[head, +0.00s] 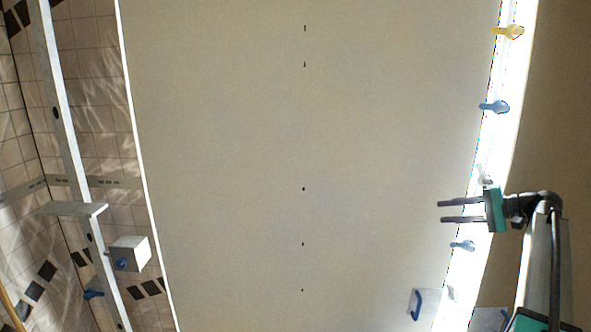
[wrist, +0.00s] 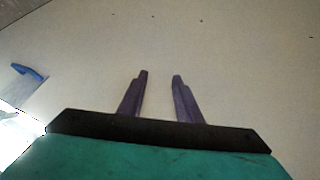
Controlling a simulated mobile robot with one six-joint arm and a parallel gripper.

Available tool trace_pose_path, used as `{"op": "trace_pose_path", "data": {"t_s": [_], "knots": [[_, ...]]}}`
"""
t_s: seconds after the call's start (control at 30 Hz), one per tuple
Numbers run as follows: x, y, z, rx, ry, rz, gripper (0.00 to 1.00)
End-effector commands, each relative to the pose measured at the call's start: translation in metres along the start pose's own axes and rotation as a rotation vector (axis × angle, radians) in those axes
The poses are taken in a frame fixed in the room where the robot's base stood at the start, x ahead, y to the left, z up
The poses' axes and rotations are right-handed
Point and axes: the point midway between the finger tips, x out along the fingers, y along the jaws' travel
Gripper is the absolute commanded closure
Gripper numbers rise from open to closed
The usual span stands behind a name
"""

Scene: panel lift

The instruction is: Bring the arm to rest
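My gripper (head: 445,211) is at the right of the head view, in front of the large pale panel near its right edge. Its two dark fingers point left and stand apart with nothing between them. In the wrist view my gripper (wrist: 160,78) also shows both fingers apart and empty, with the pale panel (wrist: 230,50) behind them. I cannot tell how far the fingertips are from the panel. My arm comes in from the lower right of the head view.
The panel (head: 230,160) fills the middle. A blue handle (head: 417,304) is on its lower right, also in the wrist view (wrist: 27,71). Yellow (head: 509,32) and blue (head: 495,107) knobs line the bright right strip. A metal upright (head: 66,130) and grey box (head: 130,253) stand left.

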Motion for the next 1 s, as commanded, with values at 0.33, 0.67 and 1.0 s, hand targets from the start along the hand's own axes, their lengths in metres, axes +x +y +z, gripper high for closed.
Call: {"op": "trace_pose_path", "data": {"t_s": [0.33, 0.67, 1.0], "knots": [[0.134, 0.113, 0.041, 0.097, -0.129, 0.097, 0.68], [0.241, 0.221, 0.107, 0.169, -0.245, 0.223, 0.68], [0.324, 0.332, 0.199, 0.215, -0.364, 0.381, 0.68]]}}
